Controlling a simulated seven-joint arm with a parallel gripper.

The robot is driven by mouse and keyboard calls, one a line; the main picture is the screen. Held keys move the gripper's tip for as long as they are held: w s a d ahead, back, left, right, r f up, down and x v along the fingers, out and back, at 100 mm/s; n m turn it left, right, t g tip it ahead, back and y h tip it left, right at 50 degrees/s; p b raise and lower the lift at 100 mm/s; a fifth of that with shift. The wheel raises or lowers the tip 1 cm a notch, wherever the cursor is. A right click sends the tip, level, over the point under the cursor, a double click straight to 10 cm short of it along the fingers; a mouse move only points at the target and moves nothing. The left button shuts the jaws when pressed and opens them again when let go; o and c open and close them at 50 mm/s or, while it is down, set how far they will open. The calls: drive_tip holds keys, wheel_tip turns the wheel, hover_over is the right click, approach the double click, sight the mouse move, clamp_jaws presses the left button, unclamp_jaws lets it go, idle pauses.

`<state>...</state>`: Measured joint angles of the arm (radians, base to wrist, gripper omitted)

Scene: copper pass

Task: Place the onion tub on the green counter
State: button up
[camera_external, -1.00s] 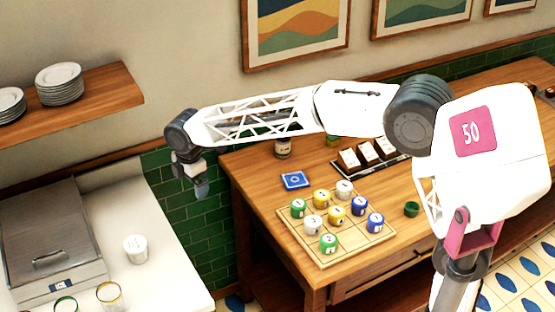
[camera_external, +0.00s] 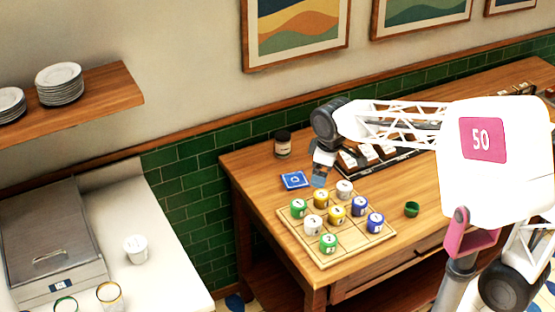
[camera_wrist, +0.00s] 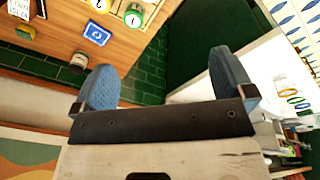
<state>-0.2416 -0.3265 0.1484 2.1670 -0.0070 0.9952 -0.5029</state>
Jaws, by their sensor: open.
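A white tub (camera_external: 135,249) stands upright on the pale counter (camera_external: 180,258) at the left. Several small tubs with green, yellow, blue and white colouring, such as a green one (camera_external: 328,244), stand on a square wooden board (camera_external: 283,222) on the wooden table. I cannot read which is the onion tub. I see no green counter, only green wall tiles. My gripper (camera_external: 320,176) is open and empty above the table, near the blue square; its spread blue fingers show in the wrist view (camera_wrist: 163,82) with nothing between them.
A metal lidded unit (camera_external: 52,245) and two rimmed glasses (camera_external: 109,296) are on the pale counter. A gap separates counter and table.

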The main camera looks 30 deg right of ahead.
drive_tip(key=s+d+f+m, duration=0.3)
drive_tip(key=s+d, duration=0.3)
drive_tip(key=s, duration=0.3)
drive_tip(key=s+d+f+m, duration=0.3)
drive_tip(key=s+d+m, duration=0.2)
drive_tip(key=s, duration=0.5)
drive_tip(key=shift+d+f+m+t+h, duration=0.15)
drive_tip(key=shift+d+m+t+h, duration=0.2)
drive_tip(key=shift+d, duration=0.25)
